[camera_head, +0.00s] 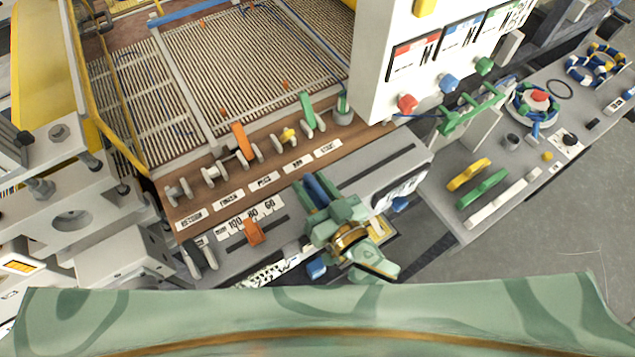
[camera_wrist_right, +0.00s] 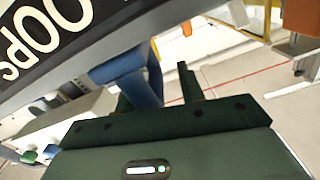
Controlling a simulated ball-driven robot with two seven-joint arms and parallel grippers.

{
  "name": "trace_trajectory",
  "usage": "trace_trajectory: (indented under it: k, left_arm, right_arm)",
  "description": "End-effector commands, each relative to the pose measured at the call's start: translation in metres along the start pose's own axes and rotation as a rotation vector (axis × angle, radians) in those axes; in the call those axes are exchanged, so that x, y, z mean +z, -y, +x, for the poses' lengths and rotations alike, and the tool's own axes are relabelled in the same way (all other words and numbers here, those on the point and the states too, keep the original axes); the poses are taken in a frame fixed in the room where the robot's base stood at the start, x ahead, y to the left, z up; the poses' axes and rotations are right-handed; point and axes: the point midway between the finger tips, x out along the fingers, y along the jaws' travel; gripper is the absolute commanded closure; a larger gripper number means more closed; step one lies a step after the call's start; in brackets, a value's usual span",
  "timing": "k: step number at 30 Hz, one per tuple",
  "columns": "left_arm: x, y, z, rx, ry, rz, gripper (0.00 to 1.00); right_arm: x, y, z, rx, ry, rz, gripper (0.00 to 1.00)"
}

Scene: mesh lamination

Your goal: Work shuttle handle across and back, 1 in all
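A blue handle (camera_head: 316,188) sits at the front of the machine, just beyond my right gripper; I take it to be the shuttle handle. My right gripper (camera_head: 318,198) is green and reaches up from the bottom middle of the head view, with its fingers on either side of the blue handle. In the right wrist view the blue handle (camera_wrist_right: 127,70) stands between the fingers, with a gap showing before the right-hand finger (camera_wrist_right: 187,83). The near finger is partly hidden behind the handle and palm. My left gripper is not in view.
An orange slider (camera_head: 253,232) stands by a numbered scale left of my right gripper. Several levers line a brown panel (camera_head: 225,197) behind. A white control box (camera_head: 400,60) with coloured knobs rises behind right. A grey side table (camera_head: 530,140) holds loose handles and coils.

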Motion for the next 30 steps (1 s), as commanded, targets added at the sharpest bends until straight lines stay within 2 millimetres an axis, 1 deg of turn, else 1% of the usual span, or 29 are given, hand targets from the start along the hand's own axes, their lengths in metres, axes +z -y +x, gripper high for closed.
trace_trajectory:
  k: [12, 14, 16, 17, 20, 27, 30]
  left_arm:
    - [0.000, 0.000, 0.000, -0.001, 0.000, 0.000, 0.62]
    - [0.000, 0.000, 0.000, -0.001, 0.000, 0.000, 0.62]
    - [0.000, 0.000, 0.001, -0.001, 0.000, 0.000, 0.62]
    - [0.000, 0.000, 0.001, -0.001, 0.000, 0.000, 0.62]
    - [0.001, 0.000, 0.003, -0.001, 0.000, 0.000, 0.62]
    - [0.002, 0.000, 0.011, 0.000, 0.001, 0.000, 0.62]
    - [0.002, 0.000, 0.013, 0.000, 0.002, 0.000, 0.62]
  right_arm:
    - [-0.001, -0.003, 0.000, 0.003, 0.000, -0.005, 0.62]
    - [0.000, -0.003, -0.003, 0.004, 0.001, -0.005, 0.62]
    - [0.001, -0.003, -0.011, 0.004, 0.002, -0.005, 0.62]
    - [0.001, -0.003, -0.015, 0.004, 0.002, -0.006, 0.62]
    - [0.002, -0.002, -0.037, 0.004, 0.004, -0.004, 0.62]
    - [0.003, 0.000, -0.103, 0.003, 0.005, -0.004, 0.62]
    - [0.003, 0.001, -0.127, 0.002, 0.005, -0.004, 0.62]
